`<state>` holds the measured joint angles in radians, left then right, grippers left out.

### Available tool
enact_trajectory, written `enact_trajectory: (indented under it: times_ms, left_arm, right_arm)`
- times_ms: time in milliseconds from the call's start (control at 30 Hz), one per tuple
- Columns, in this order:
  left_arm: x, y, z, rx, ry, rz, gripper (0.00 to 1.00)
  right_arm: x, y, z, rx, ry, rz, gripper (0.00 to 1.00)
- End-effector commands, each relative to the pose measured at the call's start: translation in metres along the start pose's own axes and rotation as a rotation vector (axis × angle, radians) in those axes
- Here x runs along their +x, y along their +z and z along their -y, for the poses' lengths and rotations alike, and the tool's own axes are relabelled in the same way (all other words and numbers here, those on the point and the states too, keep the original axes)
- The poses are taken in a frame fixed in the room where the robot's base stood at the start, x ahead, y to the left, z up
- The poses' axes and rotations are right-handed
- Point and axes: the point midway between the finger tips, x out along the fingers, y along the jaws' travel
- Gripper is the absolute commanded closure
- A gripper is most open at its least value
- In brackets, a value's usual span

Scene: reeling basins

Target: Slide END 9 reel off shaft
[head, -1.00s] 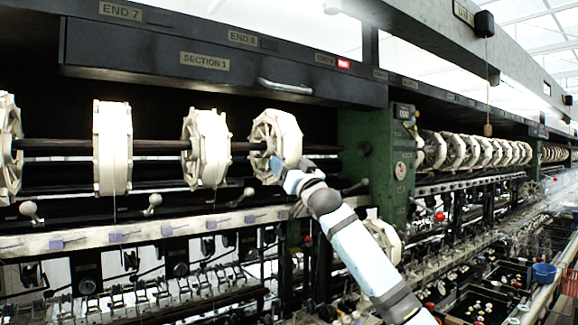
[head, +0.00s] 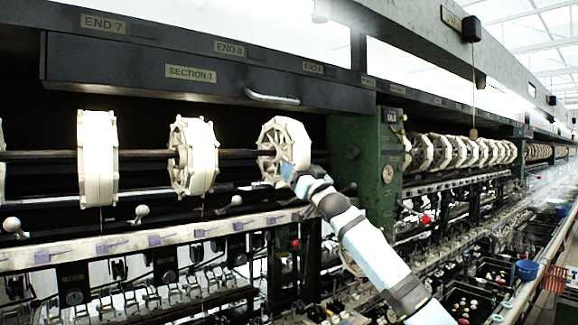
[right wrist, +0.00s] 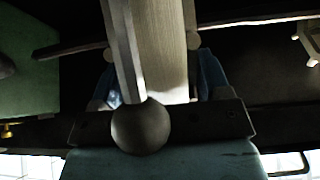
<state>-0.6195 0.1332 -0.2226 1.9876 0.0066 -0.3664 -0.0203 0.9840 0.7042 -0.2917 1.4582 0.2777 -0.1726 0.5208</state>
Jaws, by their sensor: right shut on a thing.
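The END 9 reel (head: 284,145), a white many-sided reel, is the rightmost on the near section in the head view. In the right wrist view the pale reel rim (right wrist: 165,50) lies between the two fingers (right wrist: 158,88). My left gripper is not in view.
The END 8 reel (head: 194,156) and END 7 reel (head: 97,158) sit on the shaft to the left. A green frame post (head: 375,150) stands just right of the END 9 reel. A ball-ended lever (right wrist: 140,128) crosses the right wrist view. An overhead panel (head: 200,75) hangs above.

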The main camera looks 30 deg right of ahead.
Motion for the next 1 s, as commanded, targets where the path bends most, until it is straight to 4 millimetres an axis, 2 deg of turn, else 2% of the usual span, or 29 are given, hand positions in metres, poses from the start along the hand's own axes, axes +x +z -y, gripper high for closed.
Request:
enact_trajectory:
  times_ms: [133, 600, 1000]
  left_arm:
    - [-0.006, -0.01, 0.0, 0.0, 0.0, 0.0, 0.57]
    - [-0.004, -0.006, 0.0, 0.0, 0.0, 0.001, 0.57]
    - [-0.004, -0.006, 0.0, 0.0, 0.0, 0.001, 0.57]
  right_arm:
    - [0.001, -0.003, -0.018, -0.002, 0.002, 0.002, 0.58]
    - [0.0, 0.0, -0.066, -0.001, 0.001, 0.001, 0.58]
    - [0.0, -0.001, -0.072, 0.0, 0.0, -0.001, 0.58]
